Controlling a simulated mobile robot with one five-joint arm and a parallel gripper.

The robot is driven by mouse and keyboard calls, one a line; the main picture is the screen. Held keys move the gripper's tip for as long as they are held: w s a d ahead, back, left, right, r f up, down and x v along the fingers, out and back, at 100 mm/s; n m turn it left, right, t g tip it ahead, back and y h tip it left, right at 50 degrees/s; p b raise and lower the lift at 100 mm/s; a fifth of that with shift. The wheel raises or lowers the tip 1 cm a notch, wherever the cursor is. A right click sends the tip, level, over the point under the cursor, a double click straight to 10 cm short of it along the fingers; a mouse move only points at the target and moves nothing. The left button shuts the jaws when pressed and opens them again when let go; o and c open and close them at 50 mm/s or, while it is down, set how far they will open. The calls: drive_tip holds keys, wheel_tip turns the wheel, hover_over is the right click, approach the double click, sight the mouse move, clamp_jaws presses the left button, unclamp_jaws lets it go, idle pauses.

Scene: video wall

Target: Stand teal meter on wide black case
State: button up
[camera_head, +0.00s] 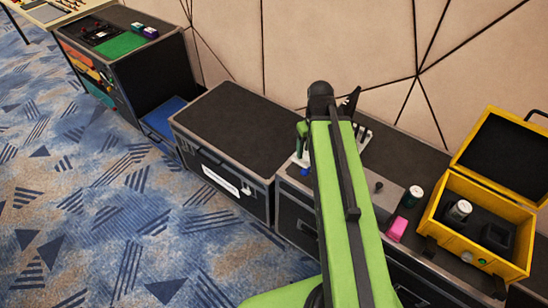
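The wide black case (245,128) stands low against the wall, left of my green arm. Its dark top is bare, with a grey rim and a white label on the front. A small dark-teal cylinder with a pale cap (413,196), possibly the teal meter, stands upright on the case top to the right of my arm; I cannot be sure it is the meter. My arm reaches forward across the view to a black joint. A dark pointed piece beside that joint may be part of my gripper (350,102); its fingertips and anything between them are hidden.
A pink block (397,228) lies beside the cylinder. An open yellow case (483,222) at right holds a capped cylinder (459,211). A pale rack (363,135) is partly behind my arm. A taller cabinet (128,48) stands at left. Carpet is clear at front left.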

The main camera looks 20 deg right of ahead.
drive_tip(key=a, duration=1.5)
drive_tip(key=shift+w+a+m, duration=0.25)
drive_tip(key=shift+a+m, duration=0.15)
